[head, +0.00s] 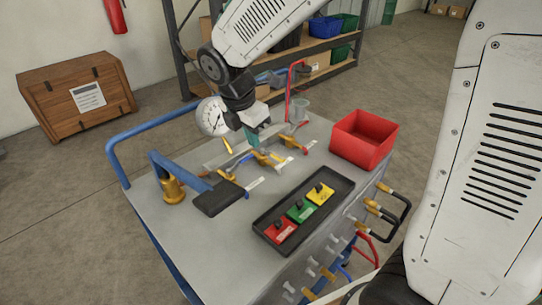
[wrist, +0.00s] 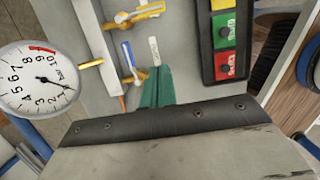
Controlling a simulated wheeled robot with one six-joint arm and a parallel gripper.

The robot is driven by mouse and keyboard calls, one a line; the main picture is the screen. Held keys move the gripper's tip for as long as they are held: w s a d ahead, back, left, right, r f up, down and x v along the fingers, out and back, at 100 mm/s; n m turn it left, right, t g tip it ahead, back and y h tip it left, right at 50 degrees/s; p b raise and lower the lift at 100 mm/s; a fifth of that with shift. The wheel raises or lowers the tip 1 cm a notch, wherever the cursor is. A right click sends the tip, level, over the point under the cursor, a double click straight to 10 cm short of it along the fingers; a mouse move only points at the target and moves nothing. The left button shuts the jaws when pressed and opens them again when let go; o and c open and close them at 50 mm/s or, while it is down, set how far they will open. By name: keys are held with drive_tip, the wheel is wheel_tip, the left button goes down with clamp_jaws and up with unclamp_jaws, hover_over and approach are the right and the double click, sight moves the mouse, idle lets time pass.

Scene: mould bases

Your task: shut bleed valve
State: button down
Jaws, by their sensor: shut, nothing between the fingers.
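Brass valves with coloured levers sit along a grey manifold on the cart top. In the wrist view, one has a blue lever (wrist: 127,54) on a brass body, and another has a yellow lever (wrist: 149,11). A white label strip (wrist: 154,50) lies beside the blue-lever valve. I cannot read which valve is the bleed valve. A round pressure gauge (wrist: 38,82) stands beside them; it also shows in the head view (head: 212,117). My gripper (wrist: 157,76), with green fingers, is shut and empty, close beside the blue-lever valve; contact is unclear.
A black tray (head: 333,211) holds red, green and yellow blocks. A red bin (head: 364,139) stands at the back right. A blue rail (head: 145,126) borders the cart.

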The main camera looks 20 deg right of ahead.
sight(277, 157)
drive_tip(key=shift+f, duration=0.1)
drive_tip(key=x, duration=1)
drive_tip(key=shift+d+f, duration=0.1)
drive_tip(key=shift+d, duration=0.1)
drive_tip(key=shift+w+d+r, duration=0.1)
drive_tip(key=shift+w+d, duration=0.2)
drive_tip(key=shift+d, duration=0.3)
drive_tip(key=shift+w+d+r, duration=0.1)
drive_tip(key=shift+w+d, duration=0.15)
drive_tip(key=shift+d, duration=0.35)
drive_tip(key=shift+w+d, duration=0.2)
drive_tip(key=shift+d, duration=0.3)
drive_tip(key=shift+a, duration=0.15)
